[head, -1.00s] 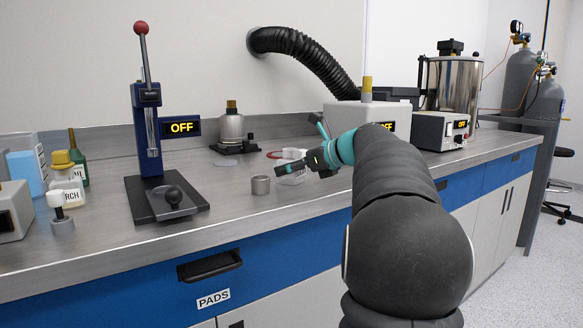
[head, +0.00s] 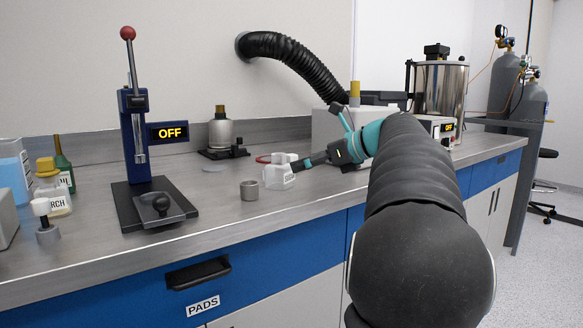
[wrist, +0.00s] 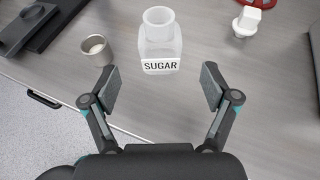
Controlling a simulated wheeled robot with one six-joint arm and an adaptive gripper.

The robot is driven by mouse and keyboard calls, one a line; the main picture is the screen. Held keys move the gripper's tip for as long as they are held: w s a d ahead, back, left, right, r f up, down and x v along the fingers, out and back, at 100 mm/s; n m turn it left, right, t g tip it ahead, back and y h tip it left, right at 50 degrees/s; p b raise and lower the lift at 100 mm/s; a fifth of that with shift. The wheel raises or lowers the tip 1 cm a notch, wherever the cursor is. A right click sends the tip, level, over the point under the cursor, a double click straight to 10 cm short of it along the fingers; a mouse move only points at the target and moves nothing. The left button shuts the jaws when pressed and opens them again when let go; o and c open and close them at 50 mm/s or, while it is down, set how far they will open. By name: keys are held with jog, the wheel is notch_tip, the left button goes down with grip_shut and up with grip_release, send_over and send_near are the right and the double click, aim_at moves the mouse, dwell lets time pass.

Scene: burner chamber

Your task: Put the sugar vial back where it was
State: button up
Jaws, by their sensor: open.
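The sugar vial (wrist: 161,48) is a clear, squarish container with a black-on-white SUGAR label. In the wrist view it stands upright with its round mouth uncovered, just beyond my gripper (wrist: 158,88), centred between the open fingers. Nothing is held. In the head view the vial (head: 279,174) stands on the bench just left of the tip of my gripper (head: 300,163). A white stopper-like piece (wrist: 247,20) lies on the bench to the right of the vial in the wrist view.
A small metal cup (head: 249,190) stands left of the vial; the wrist view shows pale contents. A red ring (wrist: 256,3) lies behind the stopper. Bare bench (head: 310,205) lies in front.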

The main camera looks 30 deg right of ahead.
jog(key=shift+v, duration=1.65)
